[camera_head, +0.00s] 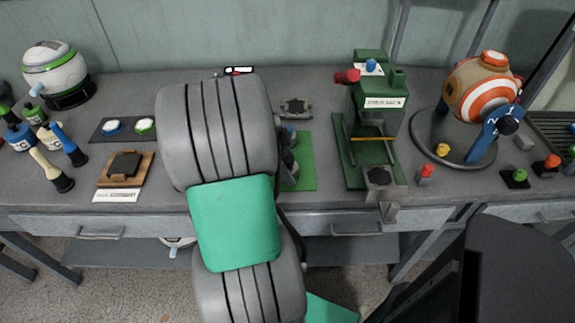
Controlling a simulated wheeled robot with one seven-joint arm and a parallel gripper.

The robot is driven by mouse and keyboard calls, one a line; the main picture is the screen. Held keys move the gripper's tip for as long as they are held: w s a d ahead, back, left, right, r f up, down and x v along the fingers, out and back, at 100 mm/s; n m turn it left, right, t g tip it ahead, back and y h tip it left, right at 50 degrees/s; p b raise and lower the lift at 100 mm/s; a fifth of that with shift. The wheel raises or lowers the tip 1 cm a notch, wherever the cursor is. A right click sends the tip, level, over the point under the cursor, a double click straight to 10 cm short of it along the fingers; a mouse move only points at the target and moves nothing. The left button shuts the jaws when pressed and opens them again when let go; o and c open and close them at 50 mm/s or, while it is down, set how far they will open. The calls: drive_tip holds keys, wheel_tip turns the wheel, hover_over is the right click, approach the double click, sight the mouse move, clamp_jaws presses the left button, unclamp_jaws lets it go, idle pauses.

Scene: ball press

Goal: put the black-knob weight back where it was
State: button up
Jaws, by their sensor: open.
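I cannot pick out a weight with a black knob for certain; it may be hidden behind my arm. Small weights with coloured knobs stand at the right: one with a red knob (427,172), one with a green knob (516,178) and one with an orange knob (551,164). My grey and green arm covers the middle of the bench, and my gripper is hidden behind it. Dark parts show at my arm's right edge over a green base plate (304,165); I cannot tell what they are.
A green press (376,100) stands right of centre. A striped orange and white ball (484,92) sits on a round stand with a blue numbered arm (490,138). At the left are a white and green ball (54,70), a wooden block (125,168) and a two-button panel (128,128).

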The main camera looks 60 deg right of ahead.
drive_tip(key=p+v, duration=0.2)
drive_tip(key=v, duration=1)
drive_tip(key=w+a+n+t+h, duration=0.1)
drive_tip(key=w+a+n+t, duration=0.2)
drive_tip(key=w+a+n, duration=0.6)
drive_tip(key=a+f+n+t+y, duration=0.1)
drive_tip(key=a+f+n, duration=0.1)
drive_tip(key=a+n, duration=0.9)
drive_tip(key=w+a+f+n+t+y, duration=0.1)
drive_tip(key=a+f+n+t+y, duration=0.1)
drive_tip(key=a+n, duration=0.8)
drive_tip(key=a, duration=0.6)
drive_tip(key=shift+w+n+t, duration=0.25)
drive_tip(key=shift+n+t, duration=0.05)
drive_tip(key=shift+n, duration=0.1)
drive_tip(key=shift+f, duration=0.1)
